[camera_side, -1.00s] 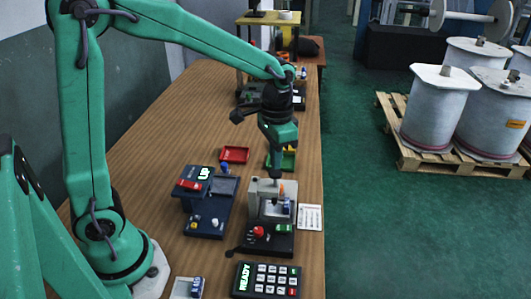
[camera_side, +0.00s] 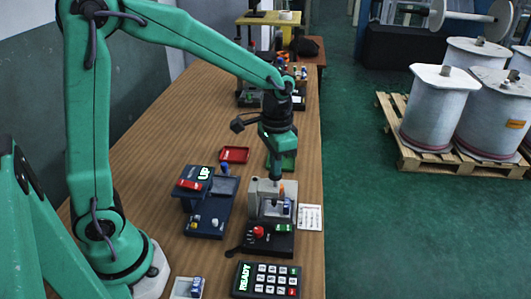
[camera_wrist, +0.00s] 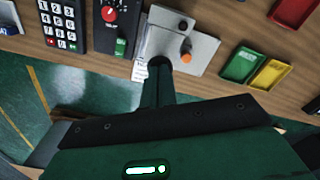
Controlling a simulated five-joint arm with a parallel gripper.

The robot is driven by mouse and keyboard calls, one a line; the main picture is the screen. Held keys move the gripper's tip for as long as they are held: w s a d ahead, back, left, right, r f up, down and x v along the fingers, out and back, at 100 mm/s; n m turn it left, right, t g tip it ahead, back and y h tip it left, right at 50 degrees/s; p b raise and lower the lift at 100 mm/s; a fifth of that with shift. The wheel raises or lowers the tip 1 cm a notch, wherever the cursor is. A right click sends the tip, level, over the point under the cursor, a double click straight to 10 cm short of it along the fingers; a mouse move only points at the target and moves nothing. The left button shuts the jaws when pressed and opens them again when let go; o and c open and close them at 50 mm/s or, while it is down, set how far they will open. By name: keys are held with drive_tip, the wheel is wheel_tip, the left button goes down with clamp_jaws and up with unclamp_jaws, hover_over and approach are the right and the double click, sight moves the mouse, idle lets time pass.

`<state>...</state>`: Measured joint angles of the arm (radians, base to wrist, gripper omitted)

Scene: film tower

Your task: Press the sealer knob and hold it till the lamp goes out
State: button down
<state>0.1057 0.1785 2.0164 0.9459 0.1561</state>
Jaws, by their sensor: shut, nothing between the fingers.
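The sealer is a grey block (camera_side: 262,197) on a dark base. An orange knob (camera_side: 281,185) shows on it, just under my gripper (camera_side: 276,178) in the side view. In the wrist view the orange knob (camera_wrist: 186,57) is right of the shut fingertips (camera_wrist: 157,63), with a dark round part (camera_wrist: 183,25) beyond it. I cannot tell whether the fingers touch the knob. The base carries a red dial (camera_side: 258,231) and a small green part (camera_side: 283,227). I cannot tell whether any lamp on it is lit.
A keypad (camera_side: 265,279) reading READY stands in front of the sealer. A dark station (camera_side: 209,213) reading UP stands to its left. A red tray (camera_side: 234,155) and a green tray (camera_side: 289,160) lie behind. A white card (camera_side: 310,217) lies to the right, near the table edge.

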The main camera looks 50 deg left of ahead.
drive_tip(key=shift+f, duration=0.95)
idle(1.5)
drive_tip(key=shift+r, duration=4)
drive_tip(key=shift+r, duration=0.1)
drive_tip(key=shift+s+a+r, duration=0.15)
drive_tip(key=shift+s+r, duration=0.15)
drive_tip(key=shift+s, duration=0.1)
drive_tip(key=s+a+r+n+t, duration=0.1)
drive_tip(key=s+a+r+t, duration=0.1)
drive_tip(key=s, duration=0.5)
drive_tip(key=s+a+r+n+t, duration=0.1)
drive_tip(key=s+n+t, duration=0.1)
drive_tip(key=s, duration=0.5)
drive_tip(key=shift+s+a+r+t, duration=0.35)
drive_tip(key=shift+s+t, duration=0.05)
drive_tip(key=shift+t, duration=0.4)
